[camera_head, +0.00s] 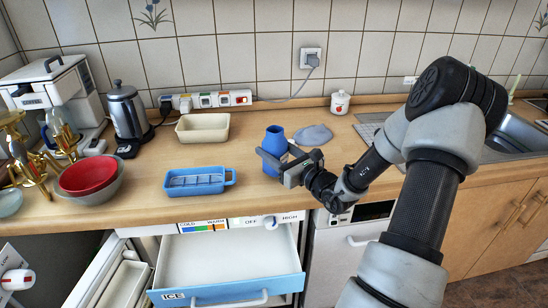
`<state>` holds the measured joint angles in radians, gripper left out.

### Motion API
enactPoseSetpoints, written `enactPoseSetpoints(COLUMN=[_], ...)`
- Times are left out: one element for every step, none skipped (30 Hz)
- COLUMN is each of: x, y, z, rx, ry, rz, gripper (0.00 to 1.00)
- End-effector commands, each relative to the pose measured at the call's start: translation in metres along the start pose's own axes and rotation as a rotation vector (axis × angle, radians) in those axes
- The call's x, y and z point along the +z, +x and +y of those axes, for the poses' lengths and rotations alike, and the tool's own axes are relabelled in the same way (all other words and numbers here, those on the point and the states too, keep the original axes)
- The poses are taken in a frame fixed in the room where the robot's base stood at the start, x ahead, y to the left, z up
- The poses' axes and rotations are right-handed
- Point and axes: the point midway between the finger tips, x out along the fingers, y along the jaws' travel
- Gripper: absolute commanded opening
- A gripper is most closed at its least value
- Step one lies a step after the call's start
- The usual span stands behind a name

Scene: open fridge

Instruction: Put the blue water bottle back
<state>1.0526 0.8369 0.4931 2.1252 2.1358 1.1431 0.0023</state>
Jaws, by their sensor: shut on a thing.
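The blue water bottle (275,141) stands upright at the front part of the wooden counter, in the middle of the view. My gripper (283,168) is shut on it, with its fingers around the bottle's body from the right. The gripper hides part of the bottle's lower side, so I cannot tell if its base touches the counter. Below the counter, the fridge's ice drawer (228,293) with a blue front is pulled open and looks empty. The open fridge door (40,270) shows at the lower left, with a white door shelf (122,286).
A blue tray (199,188) lies left of the bottle. A cream bin (203,137) and a flat blue-grey piece (313,134) are behind. A red bowl (88,174), kettle (127,115) and coffee maker (52,92) crowd the left. A white jar (340,103) stands near the wall.

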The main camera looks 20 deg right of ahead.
Motion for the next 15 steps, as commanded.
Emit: enactPoseSetpoints(x=[-0.011, -0.015, -0.018, -0.02, -0.02, -0.019, -0.019, -0.019, -0.019, -0.019, -0.019, -0.02, -0.021, -0.023, -0.023], y=[0.0, 0.0, 0.0, 0.0, 0.0, 0.0, 0.0, 0.0, 0.0, 0.0, 0.0, 0.0, 0.0, 0.0, 0.0], z=[0.0, 0.0, 0.0, 0.0, 0.0, 0.0, 0.0, 0.0, 0.0, 0.0, 0.0, 0.0, 0.0, 0.0, 0.0], rx=[0.0, -0.001, -0.001, -0.001, 0.0, 0.0, 0.0, 0.0, 0.0, 0.0, 0.0, 0.0, 0.0, 0.0, 0.0], ry=[0.003, 0.002, 0.002, 0.001, 0.0, -0.001, -0.001, -0.001, -0.001, -0.001, -0.001, -0.001, -0.001, -0.001, -0.001], rz=[0.0, 0.0, -0.001, -0.001, -0.001, -0.001, -0.001, -0.001, -0.001, -0.001, -0.001, -0.001, -0.001, -0.001, 0.001], gripper=[0.18, 0.18, 0.18, 0.18, 0.18, 0.18, 0.18, 0.18, 0.18, 0.18, 0.18, 0.18, 0.18, 0.18, 0.53])
